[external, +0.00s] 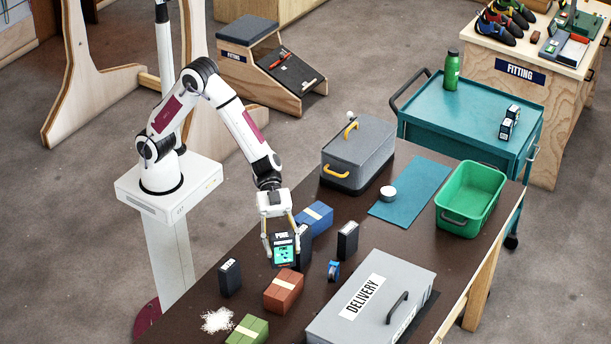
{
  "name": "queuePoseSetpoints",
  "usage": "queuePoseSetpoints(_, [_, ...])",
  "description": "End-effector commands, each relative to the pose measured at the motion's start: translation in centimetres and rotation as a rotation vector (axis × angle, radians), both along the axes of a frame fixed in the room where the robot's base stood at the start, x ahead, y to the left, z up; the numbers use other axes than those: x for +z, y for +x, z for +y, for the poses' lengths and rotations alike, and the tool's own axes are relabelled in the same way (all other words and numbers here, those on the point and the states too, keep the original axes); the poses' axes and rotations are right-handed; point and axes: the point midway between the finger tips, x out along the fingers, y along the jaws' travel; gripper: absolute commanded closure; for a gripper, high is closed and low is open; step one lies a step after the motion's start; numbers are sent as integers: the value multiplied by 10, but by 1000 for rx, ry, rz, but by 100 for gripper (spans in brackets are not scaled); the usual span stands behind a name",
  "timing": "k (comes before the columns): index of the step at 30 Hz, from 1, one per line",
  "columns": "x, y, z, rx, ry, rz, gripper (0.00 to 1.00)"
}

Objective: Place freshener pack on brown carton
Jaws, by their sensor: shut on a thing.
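The freshener pack (284,253) is dark with a teal label that reads "PINE". My gripper (281,247) is shut on it, one finger on each side, and holds it upright. The brown carton (284,290) is a reddish-brown block with a pale band on the dark table, just below the pack in the picture. The pack's lower edge shows close behind the carton's back edge. A gap between them is hard to judge from this view. The carton's top looks bare.
Dark packs stand behind the held pack (305,243), to its right (347,240) and left (230,277). A blue carton (314,218), green carton (248,331), small blue item (334,270), white granules (217,320) and grey delivery box (372,305) surround the brown carton.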

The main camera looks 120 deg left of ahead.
Motion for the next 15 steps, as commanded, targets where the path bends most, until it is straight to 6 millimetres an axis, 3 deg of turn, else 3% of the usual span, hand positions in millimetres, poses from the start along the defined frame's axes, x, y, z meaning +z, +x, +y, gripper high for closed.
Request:
queuePoseSetpoints(9, [-40,0,0,0,-2,3,79])
queuePoseSetpoints(15, [-46,0,0,0,-1,1,79])
